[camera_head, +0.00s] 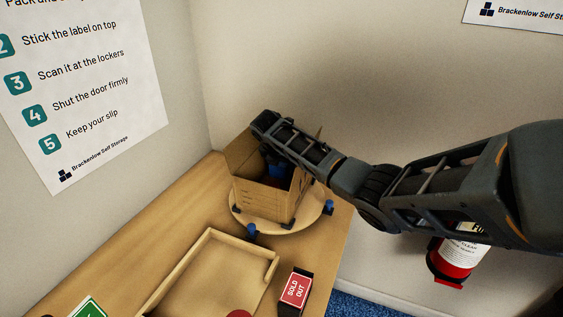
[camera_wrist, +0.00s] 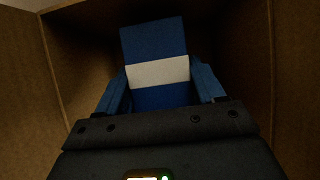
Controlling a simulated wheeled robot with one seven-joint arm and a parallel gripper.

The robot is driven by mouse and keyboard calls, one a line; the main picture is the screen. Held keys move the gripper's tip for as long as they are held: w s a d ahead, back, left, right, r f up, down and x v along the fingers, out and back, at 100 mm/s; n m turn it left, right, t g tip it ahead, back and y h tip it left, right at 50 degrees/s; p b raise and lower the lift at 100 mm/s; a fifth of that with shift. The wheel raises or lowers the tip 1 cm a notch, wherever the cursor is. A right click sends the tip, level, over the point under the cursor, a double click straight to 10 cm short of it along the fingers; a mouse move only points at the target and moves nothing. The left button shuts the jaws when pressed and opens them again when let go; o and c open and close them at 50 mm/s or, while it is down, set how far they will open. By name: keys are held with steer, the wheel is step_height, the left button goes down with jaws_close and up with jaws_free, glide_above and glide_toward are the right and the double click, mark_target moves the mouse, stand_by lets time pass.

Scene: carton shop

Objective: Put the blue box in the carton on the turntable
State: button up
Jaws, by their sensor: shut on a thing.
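The open carton (camera_head: 262,197) stands on the round wooden turntable (camera_head: 257,224) in the head view. The carton's brown inner walls (camera_wrist: 75,62) surround the wrist view. The blue box (camera_wrist: 158,42) has a white band and is inside the carton between my gripper's (camera_wrist: 162,90) blue fingers. My gripper is shut on it. In the head view my arm reaches down into the carton from the right and hides much of the inside. Whether the box touches the carton floor, I cannot tell.
A shallow wooden tray (camera_head: 208,276) lies in front of the turntable. Blue-topped pegs (camera_head: 252,230) stand around the turntable. Walls close in behind and left. A fire extinguisher (camera_head: 453,258) is at right, beyond the table edge.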

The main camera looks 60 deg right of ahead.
steer(key=shift+f, duration=0.5)
steer(key=o, duration=1.2)
steer(key=shift+r, duration=0.55)
steer(key=b+v, duration=0.1)
steer(key=v, duration=1.1)
steer(key=shift+w, duration=0.1)
